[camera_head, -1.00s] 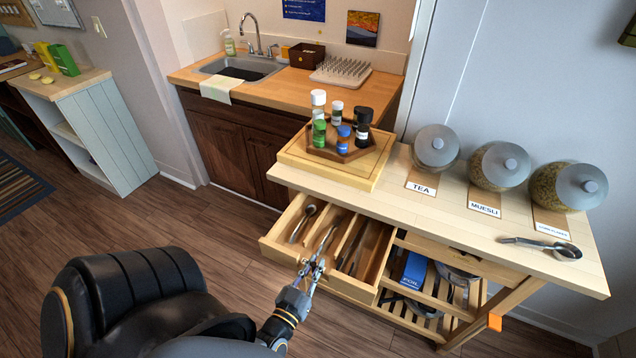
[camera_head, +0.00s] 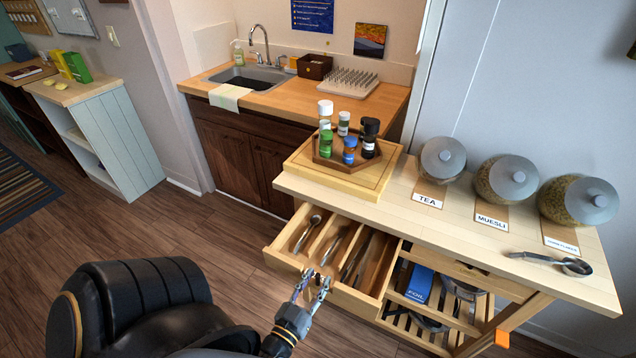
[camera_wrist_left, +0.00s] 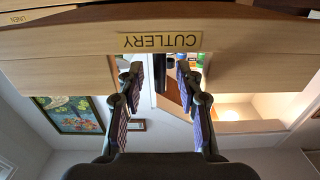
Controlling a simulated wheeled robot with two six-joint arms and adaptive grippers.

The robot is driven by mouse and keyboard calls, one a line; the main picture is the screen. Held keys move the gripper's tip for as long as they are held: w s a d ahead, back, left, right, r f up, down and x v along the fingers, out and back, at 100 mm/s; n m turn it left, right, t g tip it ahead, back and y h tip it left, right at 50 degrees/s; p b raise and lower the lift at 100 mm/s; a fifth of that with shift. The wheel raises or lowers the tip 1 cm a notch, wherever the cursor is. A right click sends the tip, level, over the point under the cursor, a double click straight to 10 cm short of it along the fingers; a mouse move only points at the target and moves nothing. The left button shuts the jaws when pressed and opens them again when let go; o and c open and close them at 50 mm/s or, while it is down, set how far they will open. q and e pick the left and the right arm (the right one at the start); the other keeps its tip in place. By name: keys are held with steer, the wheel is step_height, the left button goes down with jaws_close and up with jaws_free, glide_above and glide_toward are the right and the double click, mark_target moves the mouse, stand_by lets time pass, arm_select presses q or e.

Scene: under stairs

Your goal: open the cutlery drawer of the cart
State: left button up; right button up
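The cutlery drawer (camera_head: 350,298) of the wooden cart (camera_head: 487,246) stands pulled out, with cutlery (camera_head: 308,232) lying in its long compartments. Its front bears a CUTLERY label (camera_wrist_left: 160,41), upside down in the left wrist view. My left gripper (camera_head: 317,276) is at the outside of the drawer front, near its upper edge. In the left wrist view its two fingers (camera_wrist_left: 160,78) are spread apart, with no drawer part visibly clamped between them. I cannot tell whether a fingertip touches the front. My right gripper is not in view.
Spice jars on a wooden tray (camera_head: 347,158) and several lidded glass jars (camera_head: 508,180) stand on the cart top. A spoon (camera_head: 575,267) lies at its right. A blue FOIL box (camera_head: 419,284) sits on the shelf below.

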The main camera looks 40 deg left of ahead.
arm_select(q)
steer(key=v, duration=1)
steer(key=shift+s, duration=0.3)
steer(key=s+d+f+m+g+h, duration=0.15)
steer(key=f+g, duration=0.25)
steer(key=f, duration=1)
steer(key=s+f+m+g+h, duration=0.1)
steer(key=s+f+g+h, duration=0.3)
steer(key=f, duration=1)
steer(key=s+a+f+g+y, duration=0.2)
steer(key=s+a+f+g, duration=0.2)
steer(key=s+f+g, duration=0.4)
step_height(320, 180, down, 3)
steer(key=shift+s+f+m, duration=0.1)
steer(key=shift+s+m, duration=0.25)
steer(key=shift+s, duration=0.15)
steer(key=shift+s+a, duration=0.1)
